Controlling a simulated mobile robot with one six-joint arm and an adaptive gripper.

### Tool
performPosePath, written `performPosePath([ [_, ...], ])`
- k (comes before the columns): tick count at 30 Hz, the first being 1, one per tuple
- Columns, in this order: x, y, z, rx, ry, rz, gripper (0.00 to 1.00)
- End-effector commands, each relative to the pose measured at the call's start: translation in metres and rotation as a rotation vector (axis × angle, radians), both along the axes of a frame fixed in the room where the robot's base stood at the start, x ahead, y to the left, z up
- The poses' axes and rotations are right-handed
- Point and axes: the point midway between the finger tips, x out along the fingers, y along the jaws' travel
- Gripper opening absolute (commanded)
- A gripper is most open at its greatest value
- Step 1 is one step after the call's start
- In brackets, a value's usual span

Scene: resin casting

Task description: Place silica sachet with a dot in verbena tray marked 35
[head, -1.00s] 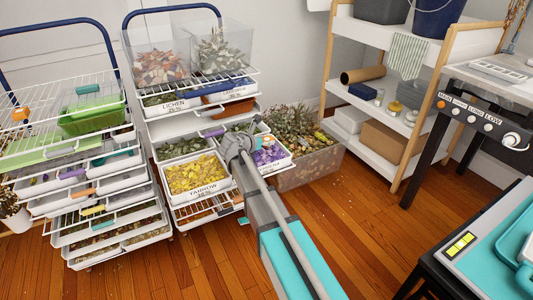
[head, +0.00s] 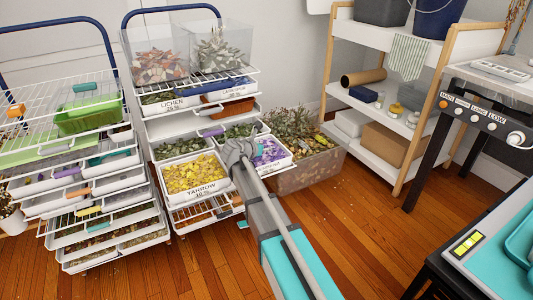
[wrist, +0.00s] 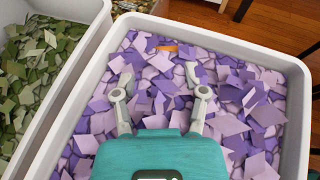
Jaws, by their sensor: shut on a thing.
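My gripper (wrist: 160,82) is over a white tray (wrist: 232,37) filled with purple and lilac flakes (wrist: 262,108), its fingertips down at the flakes. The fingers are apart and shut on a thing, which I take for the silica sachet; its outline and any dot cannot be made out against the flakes. In the head view my arm ends at the purple-filled tray (head: 284,164), whose front label is partly covered and too small to read. The number 35 is not readable on it.
A yellow-filled tray labelled YARROW (head: 205,193) sits left of the purple one. A green-filled tray (wrist: 38,75) adjoins it in the wrist view. An orange piece (wrist: 166,48) lies among the purple flakes. A clear bin of plants (head: 310,165) stands behind right. Open floor (head: 345,215) lies right.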

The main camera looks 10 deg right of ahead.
Motion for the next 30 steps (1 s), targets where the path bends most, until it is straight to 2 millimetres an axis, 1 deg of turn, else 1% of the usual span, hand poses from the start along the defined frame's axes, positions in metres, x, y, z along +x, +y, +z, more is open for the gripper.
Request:
performPosePath([
  [1,0.0,0.0,-0.0051,0.0,0.0,0.0,0.23],
  [2,0.0,0.0,-0.0057,0.0,0.0,0.0,0.23],
  [13,0.0,0.0001,-0.0055,0.0,0.0,0.0,0.23],
  [18,0.0,0.0003,-0.0094,0.0,0.0,0.0,0.23],
  [19,0.0,0.0003,-0.0093,0.0,0.0,0.0,0.58],
  [23,0.0,0.0004,-0.0083,0.0,0.0,0.0,0.82],
  [24,0.0,0.0004,-0.0083,0.0,0.0,0.0,0.89],
  [30,0.0,0.0005,-0.0083,0.0,0.0,0.0,0.9],
])
